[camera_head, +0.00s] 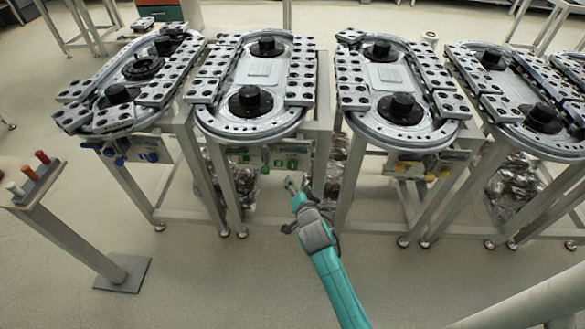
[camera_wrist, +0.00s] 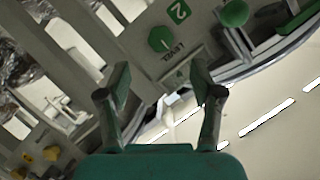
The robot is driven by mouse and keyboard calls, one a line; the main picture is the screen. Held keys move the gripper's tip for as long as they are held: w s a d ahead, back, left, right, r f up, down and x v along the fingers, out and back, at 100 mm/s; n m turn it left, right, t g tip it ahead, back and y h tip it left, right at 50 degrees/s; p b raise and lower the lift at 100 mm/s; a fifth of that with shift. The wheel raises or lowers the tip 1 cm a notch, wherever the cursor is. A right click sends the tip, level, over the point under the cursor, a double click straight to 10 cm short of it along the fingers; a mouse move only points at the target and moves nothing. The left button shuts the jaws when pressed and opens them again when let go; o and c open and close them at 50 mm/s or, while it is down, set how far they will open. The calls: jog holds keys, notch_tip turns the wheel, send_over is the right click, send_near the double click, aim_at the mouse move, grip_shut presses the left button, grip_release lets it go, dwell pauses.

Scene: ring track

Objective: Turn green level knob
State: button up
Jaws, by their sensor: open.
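The green level knob (camera_wrist: 161,39) is a round knob on a grey panel in the wrist view, beside a label that reads LEVEL upside down. A green plate with a white 2 (camera_wrist: 178,11) is just beyond it. My gripper (camera_wrist: 160,80) is open and empty, its fingers spread on either side below the knob in the picture and not touching it. In the head view my gripper (camera_head: 291,186) is in front of and a little below the green-marked panel (camera_head: 268,157) under the second track. The separate knobs are too small to tell apart there.
Another green knob (camera_wrist: 234,13) is at the wrist view's upper right. Yellow knobs (camera_wrist: 50,153) show at its lower left. Neighbouring tracks carry a blue-knob panel (camera_head: 118,155) and a yellow-knob panel (camera_head: 412,171). Table legs flank the arm. A stand with red handles (camera_head: 36,178) is at left.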

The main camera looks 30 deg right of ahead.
aim_at(292, 168)
jog(key=x, duration=1.1)
jog(key=shift+d, duration=0.1)
jog(key=c, duration=1.2)
jog(key=shift+o, duration=0.2)
